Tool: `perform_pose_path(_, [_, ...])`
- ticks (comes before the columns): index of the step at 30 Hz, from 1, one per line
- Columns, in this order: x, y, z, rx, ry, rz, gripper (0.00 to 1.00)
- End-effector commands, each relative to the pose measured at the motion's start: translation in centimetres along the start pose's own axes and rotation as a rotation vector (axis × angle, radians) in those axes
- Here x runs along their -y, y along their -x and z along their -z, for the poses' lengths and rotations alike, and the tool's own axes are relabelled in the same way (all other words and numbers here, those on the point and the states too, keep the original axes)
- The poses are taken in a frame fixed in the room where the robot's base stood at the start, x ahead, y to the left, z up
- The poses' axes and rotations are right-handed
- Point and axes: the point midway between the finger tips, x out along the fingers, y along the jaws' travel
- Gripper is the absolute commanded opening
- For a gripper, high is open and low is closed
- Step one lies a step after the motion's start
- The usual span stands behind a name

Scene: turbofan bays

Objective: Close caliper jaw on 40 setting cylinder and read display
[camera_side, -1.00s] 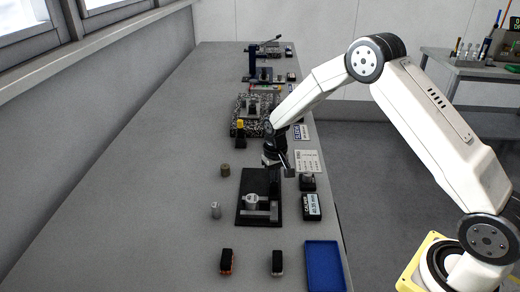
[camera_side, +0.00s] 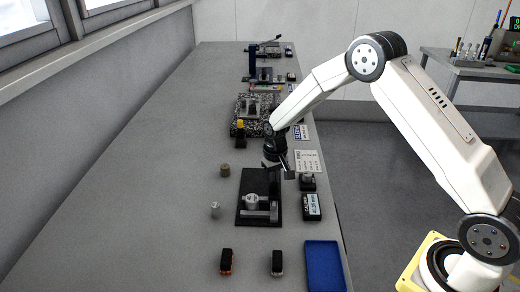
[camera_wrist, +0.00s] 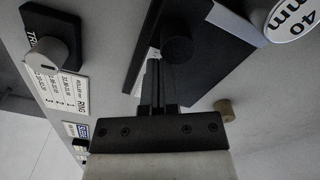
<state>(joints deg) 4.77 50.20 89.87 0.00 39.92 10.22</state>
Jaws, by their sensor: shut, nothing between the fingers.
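The caliper fixture is a black plate (camera_side: 244,215) on the bench. The pale setting cylinder (camera_side: 252,200) stands on it beside a grey jaw bar (camera_side: 262,214). Its top, marked 40 mm, shows in the wrist view (camera_wrist: 293,18). A small display box (camera_side: 312,206) stands right of the plate; its digits are too small to read surely. My gripper (camera_wrist: 154,68) is shut and empty, its fingertips close to a round black knob (camera_wrist: 176,42) at the plate's far end. I cannot tell whether they touch. In the side view my wrist is above the plate's far end.
A brown cylinder (camera_side: 225,170) and a grey cylinder (camera_side: 215,209) stand left of the plate. A dark block with a round knob (camera_side: 307,181) and a printed card (camera_side: 308,161) are at right. A blue tray (camera_side: 323,266) lies in front. The left bench is clear.

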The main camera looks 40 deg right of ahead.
Motion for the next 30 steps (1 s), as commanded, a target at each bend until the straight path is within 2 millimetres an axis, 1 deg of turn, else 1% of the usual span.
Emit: perform_pose_path(30, [0.44,0.01,-0.76,0.0,0.0,0.0,0.0])
